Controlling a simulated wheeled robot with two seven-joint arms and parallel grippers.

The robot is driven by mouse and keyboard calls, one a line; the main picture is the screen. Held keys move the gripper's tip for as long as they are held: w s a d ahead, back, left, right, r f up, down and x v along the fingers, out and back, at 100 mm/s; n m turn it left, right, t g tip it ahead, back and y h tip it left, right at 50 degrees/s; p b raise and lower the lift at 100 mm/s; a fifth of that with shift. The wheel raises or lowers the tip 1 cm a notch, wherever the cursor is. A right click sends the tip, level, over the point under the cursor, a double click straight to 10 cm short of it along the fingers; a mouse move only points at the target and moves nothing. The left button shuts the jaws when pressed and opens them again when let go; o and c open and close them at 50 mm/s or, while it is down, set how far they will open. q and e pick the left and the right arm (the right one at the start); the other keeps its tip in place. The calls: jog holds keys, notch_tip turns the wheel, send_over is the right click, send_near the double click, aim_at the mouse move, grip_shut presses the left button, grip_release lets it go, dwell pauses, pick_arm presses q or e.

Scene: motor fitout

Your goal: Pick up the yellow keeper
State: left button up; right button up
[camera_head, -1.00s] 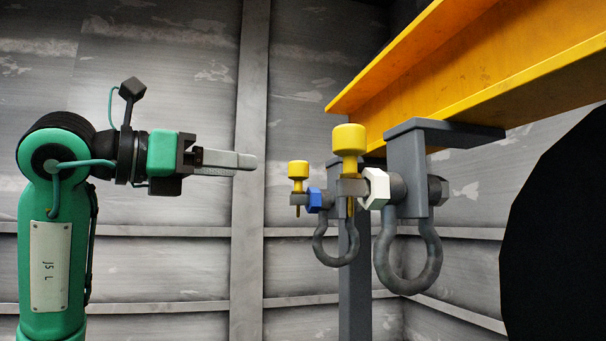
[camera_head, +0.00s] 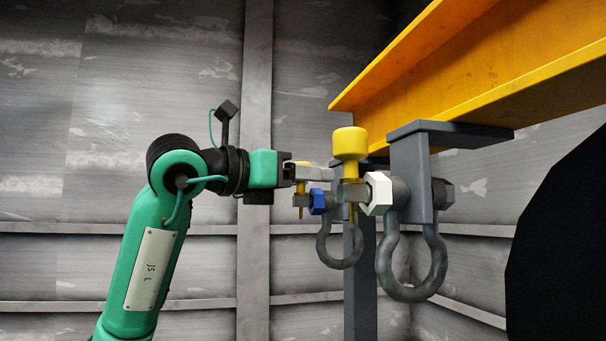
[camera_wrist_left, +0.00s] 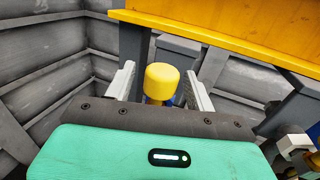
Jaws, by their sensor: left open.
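Two yellow keepers show in the head view. The nearer keeper (camera_head: 350,145) stands upright by a white hex nut (camera_head: 378,194). The farther keeper (camera_head: 300,187) stands by a blue nut (camera_head: 318,201), its head mostly hidden by my left gripper (camera_head: 318,173). My left gripper is open and level, its fingers at the height of that head. In the left wrist view, the yellow keeper head (camera_wrist_left: 162,80) is between the two spread fingers, with a gap visible on each side. Blue shows just behind it. My right gripper is not in view.
An orange beam (camera_head: 480,80) runs above right, with grey hangers (camera_head: 410,165) below it. Grey shackles, a near one (camera_head: 412,285) and a far one (camera_head: 340,260), hang there. A large black shape (camera_head: 565,240) fills the right edge.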

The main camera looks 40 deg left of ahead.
pick_arm(q)
jog(key=shift+s, duration=0.15)
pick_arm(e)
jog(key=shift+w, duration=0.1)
pick_arm(q)
jog(key=shift+s+a, duration=0.1)
jog(key=c, duration=0.3)
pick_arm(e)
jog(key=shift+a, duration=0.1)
pick_arm(q)
jog(key=c, duration=0.7)
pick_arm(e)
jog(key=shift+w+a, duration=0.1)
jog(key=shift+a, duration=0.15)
pick_arm(q)
jog(key=shift+c, duration=0.2)
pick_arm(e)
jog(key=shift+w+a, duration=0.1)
pick_arm(q)
jog(key=shift+r, duration=0.1)
